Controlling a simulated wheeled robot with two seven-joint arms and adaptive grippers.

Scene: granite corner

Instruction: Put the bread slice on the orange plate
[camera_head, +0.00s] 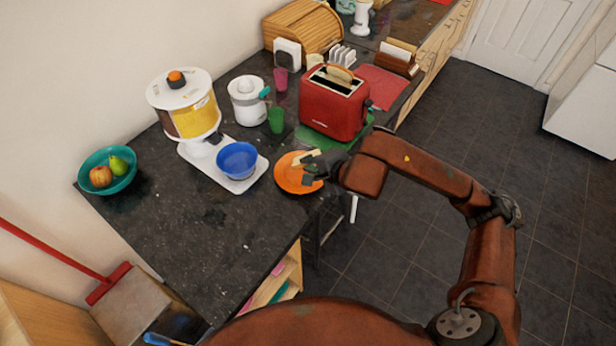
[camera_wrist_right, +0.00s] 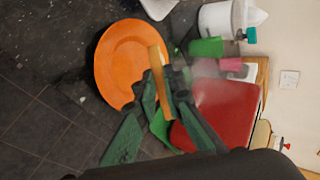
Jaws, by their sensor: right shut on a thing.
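The orange plate (camera_head: 291,180) lies flat on the dark granite counter, near its front edge, between the white scale and the red toaster. My right gripper (camera_head: 318,167) is shut on the bread slice (camera_head: 306,157), at the plate's right side. In the right wrist view the slice (camera_wrist_right: 158,80) shows edge-on between the fingers of the gripper (camera_wrist_right: 162,85), and its far end overlaps the plate (camera_wrist_right: 120,64). I cannot tell whether the slice touches the plate. My left gripper is not in view.
The red toaster (camera_head: 335,103), with another slice in its slot, stands behind the plate on a green mat. A green cup (camera_head: 276,120) is behind. The counter's front left is clear.

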